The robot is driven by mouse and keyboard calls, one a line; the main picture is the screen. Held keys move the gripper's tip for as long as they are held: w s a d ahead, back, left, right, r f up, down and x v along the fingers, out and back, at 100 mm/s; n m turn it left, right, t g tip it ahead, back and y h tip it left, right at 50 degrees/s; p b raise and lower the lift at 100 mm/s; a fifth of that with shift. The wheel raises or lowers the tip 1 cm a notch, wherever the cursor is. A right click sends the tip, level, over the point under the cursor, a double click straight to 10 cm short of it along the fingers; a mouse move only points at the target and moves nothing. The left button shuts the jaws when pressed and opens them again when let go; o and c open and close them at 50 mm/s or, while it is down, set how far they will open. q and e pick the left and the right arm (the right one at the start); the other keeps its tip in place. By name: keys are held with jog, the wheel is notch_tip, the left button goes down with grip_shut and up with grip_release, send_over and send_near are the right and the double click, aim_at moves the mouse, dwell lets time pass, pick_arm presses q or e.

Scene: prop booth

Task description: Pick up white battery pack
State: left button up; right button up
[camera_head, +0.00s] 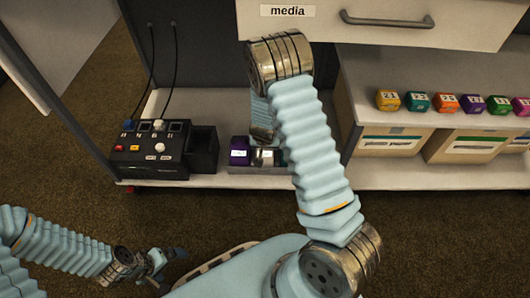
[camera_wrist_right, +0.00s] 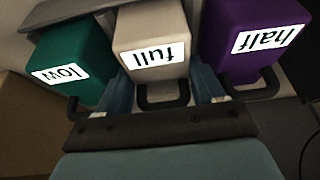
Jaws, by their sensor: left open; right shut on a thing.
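The white battery pack (camera_wrist_right: 150,28), labelled "full", stands in the middle of a row in the right wrist view, with a dark handle at its near side. My right gripper (camera_wrist_right: 162,90) has its blue fingers on either side of that handle and is shut on the pack. My left gripper (camera_head: 172,268) is open and empty, low over the carpet at the lower left.
A teal pack (camera_wrist_right: 70,50) labelled "low" and a purple pack (camera_wrist_right: 236,48) labelled "half" flank the white one closely. A black control box (camera_head: 150,160) with buttons stands left on the shelf. A drawer (camera_head: 400,22) marked "media" overhangs. Cardboard boxes (camera_head: 395,145) and coloured cubes (camera_head: 445,103) stand right.

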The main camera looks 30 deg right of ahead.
grip_shut()
jog(key=shift+r, duration=0.15)
jog(key=shift+r, duration=0.3)
notch_tip(320, 180, up, 2)
jog(key=shift+r+p, duration=0.1)
jog(key=shift+p, duration=0.6)
jog(key=s+a+r+p, duration=0.4)
jog(key=s+a+r, duration=0.2)
jog(key=s+r, duration=0.4)
jog(key=shift+s+a, duration=0.25)
jog(key=shift+s, duration=0.95)
